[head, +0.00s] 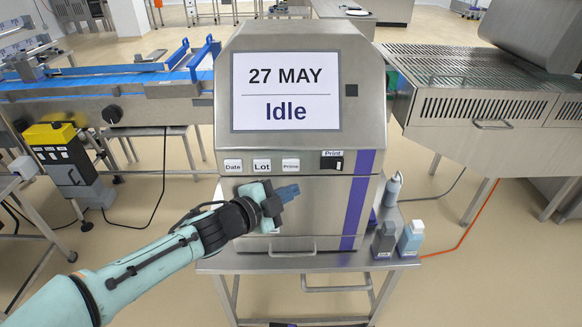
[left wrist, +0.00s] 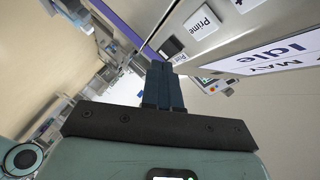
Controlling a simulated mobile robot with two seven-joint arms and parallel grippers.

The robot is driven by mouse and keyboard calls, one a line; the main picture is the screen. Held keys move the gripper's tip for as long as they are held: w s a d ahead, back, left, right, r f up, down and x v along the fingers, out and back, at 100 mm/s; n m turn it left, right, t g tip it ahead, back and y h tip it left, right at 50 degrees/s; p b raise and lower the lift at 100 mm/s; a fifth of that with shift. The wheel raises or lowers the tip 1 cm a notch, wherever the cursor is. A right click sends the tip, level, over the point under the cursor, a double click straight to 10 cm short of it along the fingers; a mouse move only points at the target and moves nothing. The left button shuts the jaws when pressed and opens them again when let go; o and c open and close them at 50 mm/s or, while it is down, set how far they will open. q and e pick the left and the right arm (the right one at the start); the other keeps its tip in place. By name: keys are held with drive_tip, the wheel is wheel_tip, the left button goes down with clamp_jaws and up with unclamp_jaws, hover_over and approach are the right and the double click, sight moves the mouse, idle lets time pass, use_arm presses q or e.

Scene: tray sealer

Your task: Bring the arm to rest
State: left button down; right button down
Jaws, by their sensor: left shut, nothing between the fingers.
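My left arm comes in from the lower left in the head view. Its gripper (head: 288,193) is in front of the printer's lower front panel, below the button row, shut with nothing in it. In the left wrist view the dark fingers (left wrist: 163,86) lie together, with the Prime button (left wrist: 205,22) and the panel beyond them. The printer (head: 230,145) is a grey metal box. Its screen (head: 287,92) reads "27 MAY" and "Idle". Whether the fingers touch the panel I cannot tell. My right gripper is in neither view.
The printer stands on a small metal table (head: 320,262). A blue-railed conveyor (head: 130,78) is at left, a metal machine (head: 490,100) at right. Open floor (head: 470,285) lies at lower right.

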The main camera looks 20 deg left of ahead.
use_arm(q)
drive_tip(key=shift+f, duration=0.1)
idle(0.4)
